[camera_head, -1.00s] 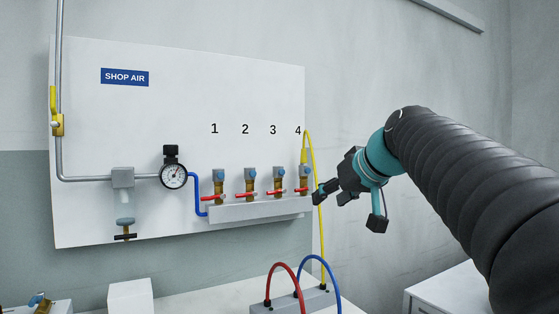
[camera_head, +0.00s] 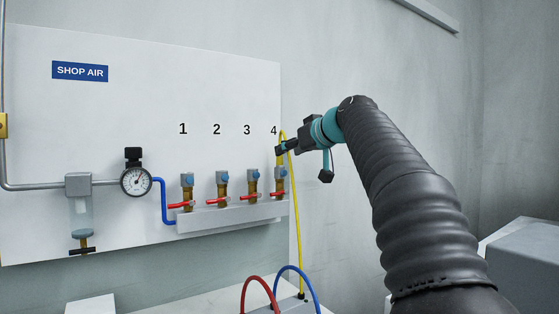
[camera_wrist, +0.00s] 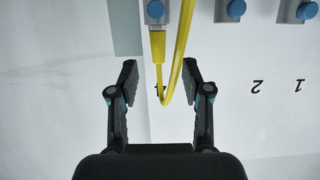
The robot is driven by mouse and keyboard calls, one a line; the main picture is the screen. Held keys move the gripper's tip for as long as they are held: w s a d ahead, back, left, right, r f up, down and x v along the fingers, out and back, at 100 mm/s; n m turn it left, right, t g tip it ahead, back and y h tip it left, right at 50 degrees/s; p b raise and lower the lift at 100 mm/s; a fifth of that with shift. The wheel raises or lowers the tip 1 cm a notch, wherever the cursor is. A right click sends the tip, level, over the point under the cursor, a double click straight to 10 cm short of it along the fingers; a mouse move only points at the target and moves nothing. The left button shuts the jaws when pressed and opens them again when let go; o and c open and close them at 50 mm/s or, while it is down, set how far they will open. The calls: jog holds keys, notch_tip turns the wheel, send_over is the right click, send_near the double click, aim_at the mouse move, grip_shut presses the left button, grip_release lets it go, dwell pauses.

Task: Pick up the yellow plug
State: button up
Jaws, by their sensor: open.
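The yellow plug (camera_head: 279,157) sits upright in the top of the outlet under number 4 on the white panel. A yellow hose (camera_head: 295,220) loops over from its top and hangs down to the right. In the wrist view the plug (camera_wrist: 158,48) lies just beyond the fingertips, with the hose (camera_wrist: 181,55) looping back between the fingers. In the wrist view my gripper (camera_wrist: 158,70) is open, one finger on each side of the plug and hose, with nothing clamped.
Outlets 1 (camera_head: 187,190), 2 (camera_head: 222,188) and 3 (camera_head: 253,184) with red levers stand left along a grey ledge (camera_head: 230,214). A pressure gauge (camera_head: 136,181) is further left. Red (camera_head: 257,283) and blue (camera_head: 302,271) hoses arch below. The wall right of the panel is clear.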

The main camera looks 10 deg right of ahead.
aim_at(280, 165)
jog(key=shift+f+p+x, duration=0.2)
jog(key=shift+p+x, duration=0.25)
jog(key=shift+x, duration=2.6)
jog(key=shift+d, duration=0.15)
grip_shut()
